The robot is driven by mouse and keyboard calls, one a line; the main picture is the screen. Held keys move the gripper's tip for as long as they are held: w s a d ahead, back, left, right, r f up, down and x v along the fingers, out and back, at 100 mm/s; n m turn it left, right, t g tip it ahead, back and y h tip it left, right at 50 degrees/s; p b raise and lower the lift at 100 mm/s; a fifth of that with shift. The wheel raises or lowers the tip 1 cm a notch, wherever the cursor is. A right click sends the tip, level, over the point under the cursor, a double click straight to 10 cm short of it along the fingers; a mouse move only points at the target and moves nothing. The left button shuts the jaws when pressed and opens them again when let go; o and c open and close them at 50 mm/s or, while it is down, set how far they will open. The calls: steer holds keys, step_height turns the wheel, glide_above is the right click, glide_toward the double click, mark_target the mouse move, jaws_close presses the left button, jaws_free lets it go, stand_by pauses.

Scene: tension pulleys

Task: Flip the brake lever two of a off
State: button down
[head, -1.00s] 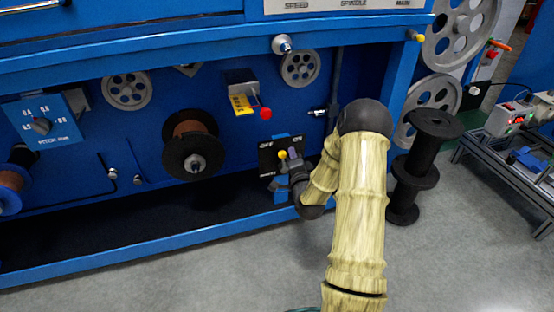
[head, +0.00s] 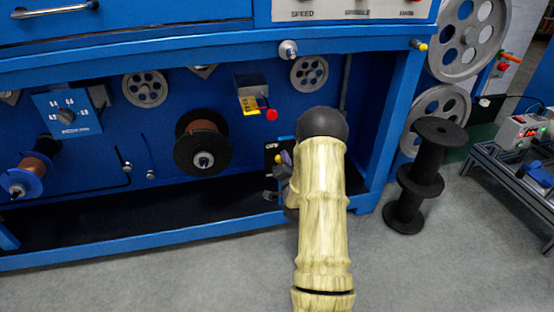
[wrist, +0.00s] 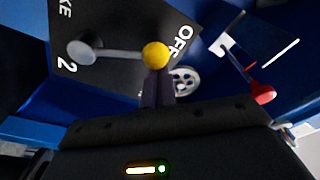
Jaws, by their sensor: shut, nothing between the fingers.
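The brake panel is a black plate (wrist: 110,25) with white lettering, showing "KE", "2" and "OFF" in the wrist view. Its lever (wrist: 115,53) runs from a grey pivot to a yellow ball knob (wrist: 155,54), which lies beside the "OFF" lettering. My gripper (wrist: 157,75) is shut and empty, its dark fingertips right at the lower side of the knob, overlapping it slightly; I cannot tell whether they touch. In the head view the black plate (head: 271,148) is partly hidden behind my arm, and my gripper (head: 284,160) is at it.
A red-knobbed lever on a yellow-labelled bracket (head: 250,105) is above the plate; its red knob (wrist: 263,94) also shows in the wrist view. A dark wire spool (head: 202,143) is to the left. A black spool stack (head: 422,175) stands on the floor at right.

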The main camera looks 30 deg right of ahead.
steer(key=shift+a, duration=0.1)
stand_by(0.5)
steer(key=shift+d+r+p, duration=0.3)
steer(key=shift+d+r, duration=0.05)
steer(key=s+a+p, duration=0.1)
steer(key=s+p, duration=0.4)
steer(key=s, duration=0.4)
steer(key=shift+s+a+r, duration=0.15)
steer(key=shift+a+r, duration=0.25)
steer(key=shift+r, duration=0.05)
